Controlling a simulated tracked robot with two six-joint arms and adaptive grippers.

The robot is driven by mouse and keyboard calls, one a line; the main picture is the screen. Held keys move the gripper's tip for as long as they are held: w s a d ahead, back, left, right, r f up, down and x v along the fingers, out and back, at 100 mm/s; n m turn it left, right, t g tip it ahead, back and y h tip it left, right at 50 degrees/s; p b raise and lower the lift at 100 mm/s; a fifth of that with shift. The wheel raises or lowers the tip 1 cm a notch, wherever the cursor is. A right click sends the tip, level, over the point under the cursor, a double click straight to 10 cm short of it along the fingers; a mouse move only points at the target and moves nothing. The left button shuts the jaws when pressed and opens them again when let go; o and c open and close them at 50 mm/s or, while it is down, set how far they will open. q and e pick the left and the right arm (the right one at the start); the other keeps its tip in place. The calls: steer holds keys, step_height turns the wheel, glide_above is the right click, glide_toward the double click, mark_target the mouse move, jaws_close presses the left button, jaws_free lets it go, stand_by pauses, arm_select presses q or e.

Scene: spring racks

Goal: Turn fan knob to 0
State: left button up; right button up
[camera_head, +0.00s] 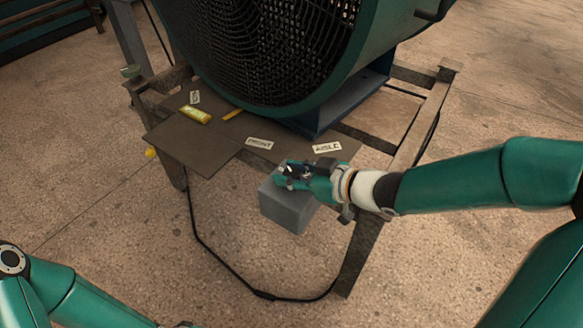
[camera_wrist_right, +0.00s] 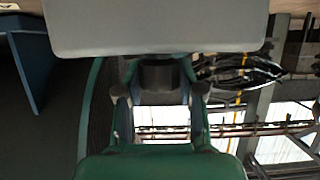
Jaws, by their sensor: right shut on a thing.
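The fan (camera_head: 265,50) is a large teal drum with a black grille, standing on a metal frame. A grey control box (camera_head: 287,207) sits at the front of the frame, and its pale face fills the top of the right wrist view (camera_wrist_right: 155,28). My right gripper (camera_head: 290,172) is at the top of this box. In the right wrist view its fingers (camera_wrist_right: 160,92) are closed on both sides of a dark round knob (camera_wrist_right: 160,74). The knob's pointer and any markings are hidden. Only part of my left arm shows at the lower left, without its gripper.
The metal stand (camera_head: 398,160) has a brown board (camera_head: 190,145) on it with paper labels (camera_head: 327,148) and a yellow item (camera_head: 195,114). A black cable (camera_head: 215,258) loops over the floor in front.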

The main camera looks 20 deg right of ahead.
steer(key=shift+r, duration=0.15)
arm_select(q)
steer(key=shift+r, duration=0.45)
arm_select(e)
steer(key=o, duration=1.2)
steer(key=shift+c, duration=0.2)
steer(key=v, duration=1.1)
steer(key=shift+s+d, duration=0.3)
steer(key=shift+d, duration=0.1)
